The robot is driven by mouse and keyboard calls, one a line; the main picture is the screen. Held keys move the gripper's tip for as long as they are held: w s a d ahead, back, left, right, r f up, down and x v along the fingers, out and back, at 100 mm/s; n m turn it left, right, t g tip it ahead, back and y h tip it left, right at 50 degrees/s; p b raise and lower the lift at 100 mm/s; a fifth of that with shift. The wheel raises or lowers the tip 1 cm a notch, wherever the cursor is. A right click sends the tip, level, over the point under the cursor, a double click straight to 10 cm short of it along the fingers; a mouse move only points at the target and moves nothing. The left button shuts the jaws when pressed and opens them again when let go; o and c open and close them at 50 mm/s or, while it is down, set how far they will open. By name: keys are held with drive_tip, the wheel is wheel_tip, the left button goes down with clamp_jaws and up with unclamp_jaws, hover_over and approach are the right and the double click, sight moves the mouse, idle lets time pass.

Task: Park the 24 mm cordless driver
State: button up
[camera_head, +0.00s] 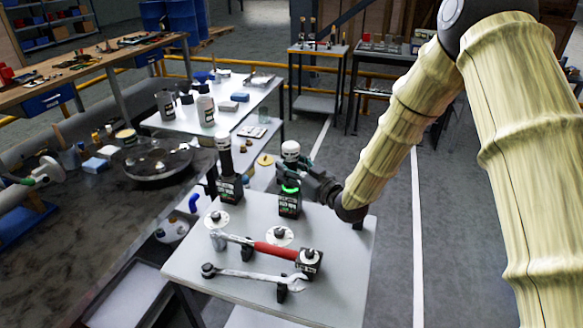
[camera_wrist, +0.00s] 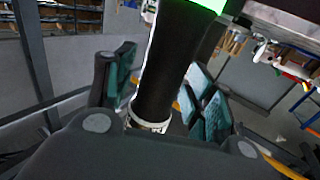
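Two dark cordless drivers stand upright on a small light-topped table, each with a black, labelled base. I cannot read which is the 24 mm one. One driver (camera_head: 289,205) has a green glowing band and a pale round top. My gripper (camera_head: 302,165) is at its upper part, coming from the right. In the wrist view its black handle (camera_wrist: 168,70) runs between the teal-padded fingers (camera_wrist: 165,85), with green glow above and a pale ring below. Contact of the pads with the handle is unclear. The other driver (camera_head: 229,188) stands to the left, apart from my gripper.
A black block (camera_head: 308,262) is at the hammer's right end. A dark workbench (camera_head: 70,230) is at left; grey floor is clear at right.

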drive_tip(key=shift+f, duration=0.1)
drive_tip(key=v, duration=1.2)
idle(0.4)
